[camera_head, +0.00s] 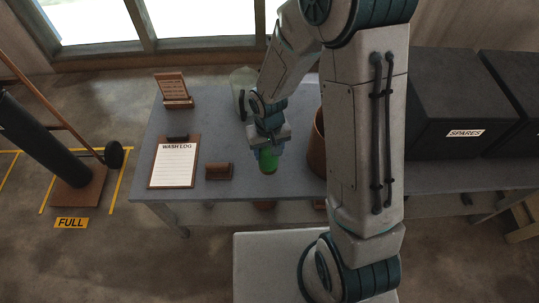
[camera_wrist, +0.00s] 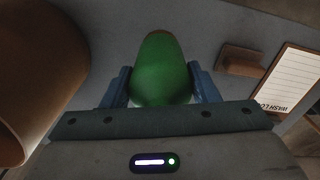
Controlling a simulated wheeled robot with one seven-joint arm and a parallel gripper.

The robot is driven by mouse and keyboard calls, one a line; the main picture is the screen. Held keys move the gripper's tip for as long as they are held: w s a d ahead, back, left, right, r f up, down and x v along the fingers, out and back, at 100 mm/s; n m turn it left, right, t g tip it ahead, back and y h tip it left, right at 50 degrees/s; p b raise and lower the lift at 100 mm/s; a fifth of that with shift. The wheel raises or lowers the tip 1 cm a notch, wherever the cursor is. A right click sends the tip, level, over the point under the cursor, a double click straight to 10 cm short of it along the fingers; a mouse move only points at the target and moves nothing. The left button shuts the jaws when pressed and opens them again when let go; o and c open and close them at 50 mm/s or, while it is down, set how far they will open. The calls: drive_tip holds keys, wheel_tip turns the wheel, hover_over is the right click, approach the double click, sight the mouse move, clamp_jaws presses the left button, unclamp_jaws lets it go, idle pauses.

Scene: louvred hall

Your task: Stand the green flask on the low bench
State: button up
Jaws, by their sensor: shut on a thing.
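The green flask (camera_head: 268,160) is at my gripper (camera_head: 267,146) in the head view, over the front part of the grey low bench (camera_head: 221,133). In the wrist view the green flask (camera_wrist: 161,72) sits between the two blue fingers of my gripper (camera_wrist: 162,88), which is shut on it. The flask looks roughly upright in the head view. I cannot tell whether its base touches the bench top. Its upper part is hidden by my gripper in the head view.
A clipboard marked WASH LOG (camera_head: 175,164), a small brown block (camera_head: 219,171) and a wooden stand (camera_head: 173,91) are on the left of the bench. A brown pot (camera_head: 317,150) is close right. A SPARES box (camera_head: 450,100) is further right.

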drive_tip(key=shift+w+d+f, duration=0.1)
drive_tip(key=shift+w+f, duration=0.1)
drive_tip(key=shift+f, duration=0.9)
drive_tip(key=shift+w+d+f, duration=0.1)
drive_tip(key=shift+w+f, duration=0.05)
drive_tip(key=shift+f, duration=0.95)
drive_tip(key=shift+b, duration=0.3)
drive_tip(key=shift+f, duration=0.2)
drive_tip(key=o, duration=1.2)
